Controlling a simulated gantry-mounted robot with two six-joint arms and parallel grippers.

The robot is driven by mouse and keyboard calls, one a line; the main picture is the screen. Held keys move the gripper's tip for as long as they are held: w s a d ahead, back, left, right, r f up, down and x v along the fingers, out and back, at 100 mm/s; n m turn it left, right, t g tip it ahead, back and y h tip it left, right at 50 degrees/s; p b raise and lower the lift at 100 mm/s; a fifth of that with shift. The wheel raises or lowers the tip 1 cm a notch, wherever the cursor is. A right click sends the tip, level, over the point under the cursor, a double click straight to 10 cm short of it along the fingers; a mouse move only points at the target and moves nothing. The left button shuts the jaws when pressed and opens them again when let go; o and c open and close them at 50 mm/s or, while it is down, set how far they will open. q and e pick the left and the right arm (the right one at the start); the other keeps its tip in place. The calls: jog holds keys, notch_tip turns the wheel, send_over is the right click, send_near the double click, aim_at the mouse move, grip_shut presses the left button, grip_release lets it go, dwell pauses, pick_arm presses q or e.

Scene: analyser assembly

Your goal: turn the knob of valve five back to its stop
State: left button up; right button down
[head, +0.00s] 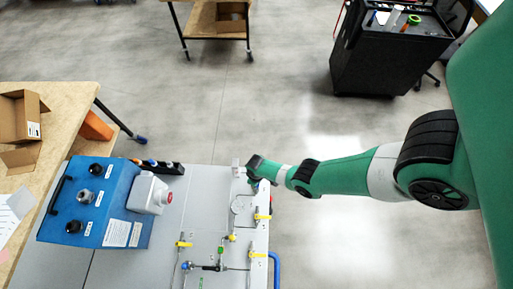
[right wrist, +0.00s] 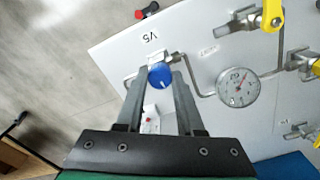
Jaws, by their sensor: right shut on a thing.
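The round blue knob (right wrist: 160,76) sits on a metal valve with thin pipes, beside the upside-down label V5 (right wrist: 151,37) on the light grey panel (right wrist: 120,50). My right gripper (right wrist: 161,70) has its two fingers shut on the blue knob, one on each side. A white mark shows on the knob's face. In the head view the right gripper (head: 254,180) is at the panel's upper right corner, and it hides most of the knob there. My left gripper is in neither view.
A round gauge (right wrist: 238,86) is close to the right of the knob, with yellow-handled valves (right wrist: 271,15) around it. A blue box (head: 92,203) and white box with a red button (head: 148,194) stand left on the panel. Open floor lies right of it.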

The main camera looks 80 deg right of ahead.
jog(key=shift+m, duration=0.6)
jog(key=c, duration=0.5)
grip_release()
